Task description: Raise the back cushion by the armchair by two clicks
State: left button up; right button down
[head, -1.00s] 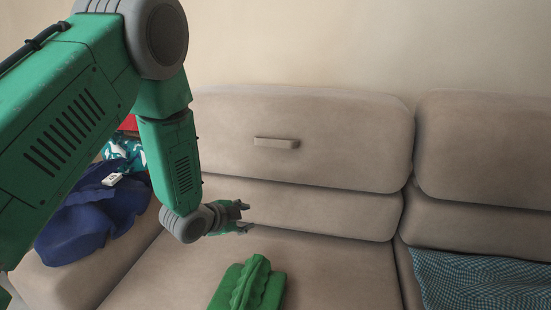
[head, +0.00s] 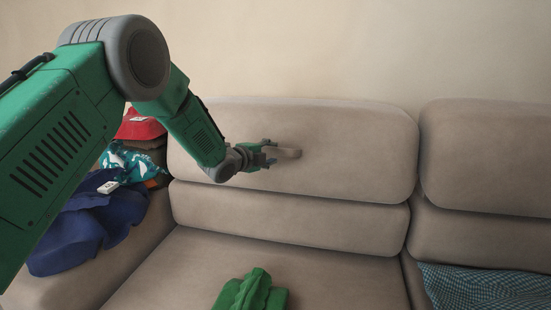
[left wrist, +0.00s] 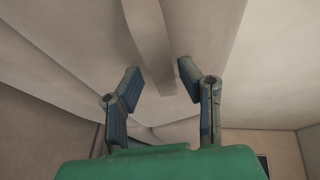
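The beige back cushion (head: 345,160) stands at the left end of the sofa, by the arm with clothes on it. A beige bar-like handle (head: 288,153) sticks out of its front face. My left gripper (head: 270,152) is at the left end of this handle in the head view. In the left wrist view the left gripper (left wrist: 159,80) has its fingers spread, and the handle (left wrist: 149,40) runs toward the gap between the fingertips. I cannot tell whether the fingers touch it. My right gripper is not in view.
A green folded cloth (head: 250,292) lies on the seat (head: 340,275). Dark blue clothing (head: 85,230), a teal patterned cloth (head: 125,162) and a red item (head: 140,126) lie at the left. A second back cushion (head: 490,155) and a checked cloth (head: 480,288) are at the right.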

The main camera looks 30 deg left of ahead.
aim_at(286, 141)
pick_arm(q)
jog(key=shift+x, duration=1.15)
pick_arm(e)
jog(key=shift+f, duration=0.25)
